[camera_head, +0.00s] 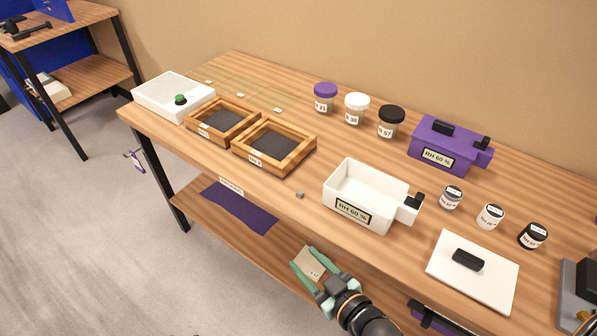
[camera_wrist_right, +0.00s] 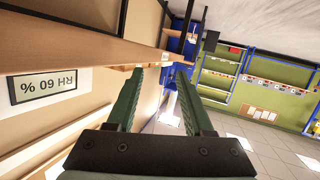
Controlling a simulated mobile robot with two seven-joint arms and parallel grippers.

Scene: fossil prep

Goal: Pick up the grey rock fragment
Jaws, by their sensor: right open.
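The grey rock fragment (camera_head: 299,195) is a tiny piece lying on the wooden bench near its front edge, left of the white box. My right gripper (camera_head: 304,256) has green fingers, which are spread apart with nothing between them. In the head view it shows below the fragment, in front of the bench edge and apart from the fragment. In the right wrist view the open fingers (camera_wrist_right: 160,72) point past the bench edge, and I cannot make out the fragment there. My left gripper is not in view.
The white open box (camera_head: 340,185) labelled RH 60 % stands right of the fragment. Two wooden trays (camera_head: 291,163) (camera_head: 215,108) lie to the left. Jars (camera_head: 391,121) and a purple box (camera_head: 430,138) stand behind. A white lid (camera_head: 488,283) lies at the right. A lower shelf (camera_head: 200,222) runs beneath.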

